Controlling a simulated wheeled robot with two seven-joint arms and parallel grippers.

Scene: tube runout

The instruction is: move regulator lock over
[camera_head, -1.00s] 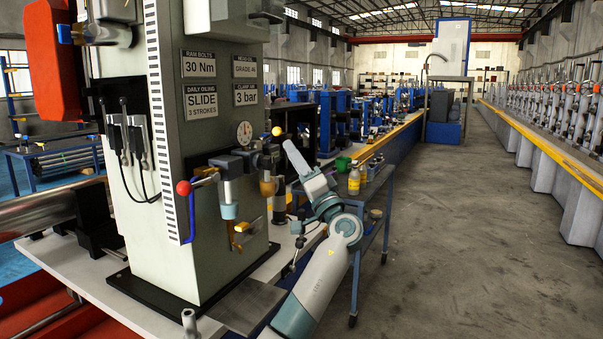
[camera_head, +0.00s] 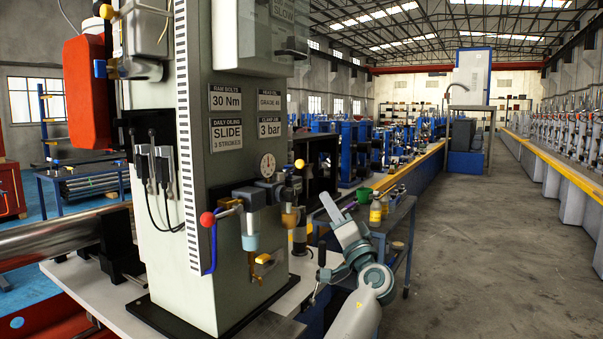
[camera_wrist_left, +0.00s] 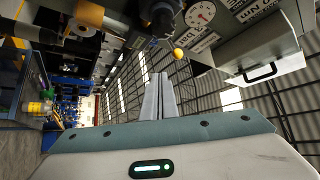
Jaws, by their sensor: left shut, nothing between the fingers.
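The grey-green machine column (camera_head: 240,120) carries a round white gauge (camera_head: 267,165). Right of the gauge is a dark regulator-like fitting (camera_head: 291,181) with a small yellow ball (camera_head: 299,163) on top. I cannot tell for sure which part is the regulator lock. My left gripper (camera_head: 325,194) is shut and empty, below and right of the yellow ball, apart from it in the picture. In the left wrist view its closed fingers (camera_wrist_left: 155,80) point up, with the yellow ball (camera_wrist_left: 179,54) just right of their tips and the gauge (camera_wrist_left: 201,14) beyond. My right gripper is not in view.
A red-ball lever with a blue handle (camera_head: 212,240) and a brass-tipped fitting (camera_head: 250,241) stick out left of the gripper. The floor at right is clear.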

